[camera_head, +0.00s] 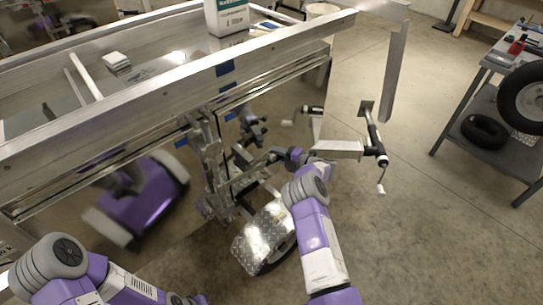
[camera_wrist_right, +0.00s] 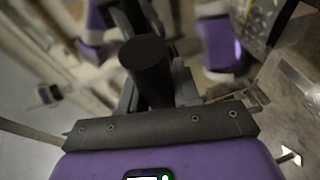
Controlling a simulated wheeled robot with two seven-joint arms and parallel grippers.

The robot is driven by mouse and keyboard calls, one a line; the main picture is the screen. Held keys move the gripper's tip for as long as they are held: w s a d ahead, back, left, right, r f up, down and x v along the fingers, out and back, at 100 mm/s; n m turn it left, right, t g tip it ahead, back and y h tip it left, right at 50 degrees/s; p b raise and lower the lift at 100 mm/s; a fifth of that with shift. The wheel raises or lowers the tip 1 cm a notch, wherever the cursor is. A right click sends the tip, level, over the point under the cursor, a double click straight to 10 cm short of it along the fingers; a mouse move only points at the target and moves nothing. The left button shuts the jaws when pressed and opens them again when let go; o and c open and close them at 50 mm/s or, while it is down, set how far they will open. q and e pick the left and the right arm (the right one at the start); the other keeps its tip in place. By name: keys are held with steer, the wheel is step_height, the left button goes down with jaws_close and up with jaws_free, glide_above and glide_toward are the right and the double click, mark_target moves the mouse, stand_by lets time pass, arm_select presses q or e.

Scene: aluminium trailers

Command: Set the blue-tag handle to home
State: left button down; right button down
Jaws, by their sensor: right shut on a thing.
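My right gripper (camera_head: 268,158) reaches to the trailer's side, below its rail. In the right wrist view its fingers (camera_wrist_right: 155,92) are shut around a black round handle (camera_wrist_right: 148,62), whose end faces the camera. I cannot make out a blue tag on it. Blue patches (camera_head: 225,68) show on the trailer's side rail (camera_head: 170,95). Another black handle (camera_head: 373,135) with a white hanging piece is on a metal bracket to the right of my gripper. My left arm is at the lower left, and its gripper lies out of the picture.
A diamond-plate fender (camera_head: 264,235) is below my right gripper. Metal linkage (camera_head: 212,160) stands to its left. A white container (camera_head: 227,16) stands on the trailer. A grey cart (camera_head: 478,108) with tyres is at the right. Open concrete floor lies between.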

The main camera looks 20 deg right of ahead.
steer(key=shift+a, duration=0.2)
steer(key=c, duration=0.9)
jaws_free()
steer(key=shift+d, duration=0.15)
steer(key=shift+s+d+r, duration=0.15)
steer(key=shift+s+d, duration=0.05)
steer(key=shift+s, duration=0.1)
steer(key=p+v, duration=0.2)
steer(key=v, duration=0.4)
steer(key=shift+s+d, duration=0.15)
steer(key=shift+s, duration=0.15)
